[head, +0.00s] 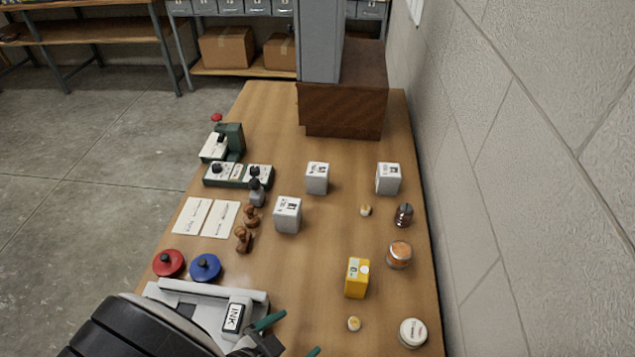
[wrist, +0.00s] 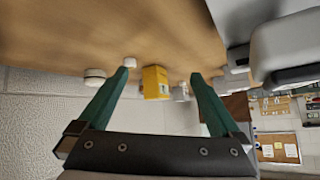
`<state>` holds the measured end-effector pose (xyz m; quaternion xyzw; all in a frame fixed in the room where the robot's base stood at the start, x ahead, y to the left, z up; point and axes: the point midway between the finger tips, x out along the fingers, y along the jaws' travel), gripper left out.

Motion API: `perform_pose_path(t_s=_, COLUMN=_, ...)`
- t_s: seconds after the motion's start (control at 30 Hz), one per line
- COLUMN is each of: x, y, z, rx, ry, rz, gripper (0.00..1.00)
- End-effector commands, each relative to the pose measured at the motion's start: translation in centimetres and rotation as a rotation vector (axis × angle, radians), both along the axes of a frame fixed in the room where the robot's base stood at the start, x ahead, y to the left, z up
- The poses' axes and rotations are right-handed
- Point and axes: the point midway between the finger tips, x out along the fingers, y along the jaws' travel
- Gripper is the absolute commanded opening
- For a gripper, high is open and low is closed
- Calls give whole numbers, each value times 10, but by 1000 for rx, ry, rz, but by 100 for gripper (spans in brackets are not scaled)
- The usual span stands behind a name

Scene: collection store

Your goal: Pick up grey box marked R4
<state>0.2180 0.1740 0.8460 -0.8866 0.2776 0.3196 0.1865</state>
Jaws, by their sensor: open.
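Three small grey-white boxes stand on the wooden table in the head view: one near the middle (head: 288,215), one behind it (head: 317,179), and one at the back right (head: 388,180). Each has dark marks on its faces, too small for me to read, so I cannot tell which is R4. My gripper (head: 292,337) is at the near edge of the head view, in front of the boxes and apart from them. Its green fingers are open and empty. In the wrist view the gripper (wrist: 161,75) has a pale box (wrist: 180,93) small and partly hidden beyond a yellow box.
A yellow box (head: 356,278) stands right of centre, with jars (head: 399,255) near the right edge. A white device (head: 205,308) marked INK, red (head: 168,263) and blue (head: 205,267) round pieces, stamps (head: 244,239) and cards (head: 220,218) lie left. A wall (head: 540,180) borders the table's right.

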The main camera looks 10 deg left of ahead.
Motion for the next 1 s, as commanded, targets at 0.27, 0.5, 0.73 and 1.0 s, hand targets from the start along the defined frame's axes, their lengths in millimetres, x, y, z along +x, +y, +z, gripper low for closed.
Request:
perform_pose_path(t_s=0.27, x=98, y=54, z=148, rx=688, ry=65, rz=330, gripper=100)
perform_pose_path(t_s=0.5, x=77, y=-1, z=204, rx=658, ry=120, rz=527, gripper=100)
perform_pose_path(t_s=0.73, x=34, y=-70, z=198, rx=512, ry=290, rz=536, gripper=100)
perform_pose_path(t_s=1.0, x=72, y=-87, z=159, rx=377, ry=399, rz=559, gripper=100)
